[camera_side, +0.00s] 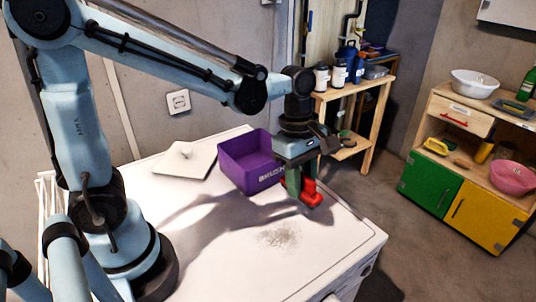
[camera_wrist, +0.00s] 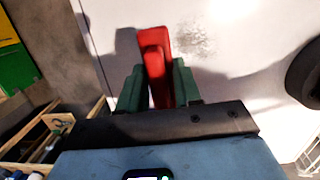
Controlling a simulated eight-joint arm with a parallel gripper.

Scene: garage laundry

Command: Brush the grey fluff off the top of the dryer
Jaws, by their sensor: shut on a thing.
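The dryer's white top (camera_side: 210,262) fills the lower middle of the side view. A patch of grey fluff (camera_side: 281,238) lies on it near the front right; it also shows in the wrist view (camera_wrist: 197,40). My gripper (camera_side: 299,188) is shut on a red brush (camera_side: 311,195), held above the dryer top, up and to the right of the fluff in the side view. In the wrist view the red brush (camera_wrist: 155,62) stands between the green fingers. Its bristles are not clearly visible, and I cannot tell how far above the top it is.
A wooden shelf with bottles (camera_side: 340,78) and a cabinet with green and yellow doors (camera_side: 431,187) stand beyond the dryer.

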